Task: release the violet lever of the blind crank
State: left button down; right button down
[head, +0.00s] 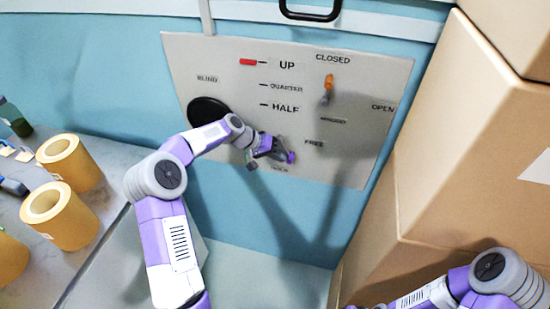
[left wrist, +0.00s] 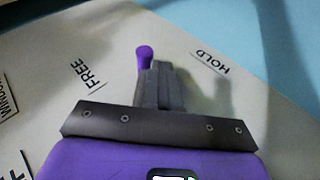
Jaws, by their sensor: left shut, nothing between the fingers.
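The violet lever (head: 291,157) is on the grey panel (head: 350,165), at the tips of my left gripper (head: 280,153). In the left wrist view its rounded violet knob (left wrist: 144,54) shows beside the left edge of the shut fingers (left wrist: 162,75). The knob lies between the FREE label (left wrist: 85,75) and the HOLD label (left wrist: 212,62). The lower part of the lever is hidden behind the fingers, and I cannot tell whether they touch it. A black round part (head: 208,112), under the BLIND label, is partly covered by my left arm. My right gripper is outside the views.
A red marker (head: 248,62) is beside UP on the panel. An orange-tipped lever (head: 328,82) stands below CLOSED. Large cardboard boxes (head: 470,130) rise at the right. Several kraft rolls (head: 60,215) stand on the counter at the left. A black handle (head: 310,10) is above the panel.

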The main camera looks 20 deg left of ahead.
pick_arm(q)
jog(key=shift+w+d+r+h+b, duration=0.1)
jog(key=shift+d+r+h+b, duration=0.2)
jog(key=shift+d+b, duration=0.2)
jog(key=shift+d+r+h+b, duration=0.2)
jog(key=shift+d+h+b, duration=0.2)
jog(key=shift+d, duration=0.15)
dwell(1.0)
jog(key=v, duration=0.7)
jog(key=shift+a+r, duration=0.15)
jog(key=shift+a, duration=0.1)
jog(key=shift+r+p, duration=0.1)
jog(key=shift+p, duration=0.3)
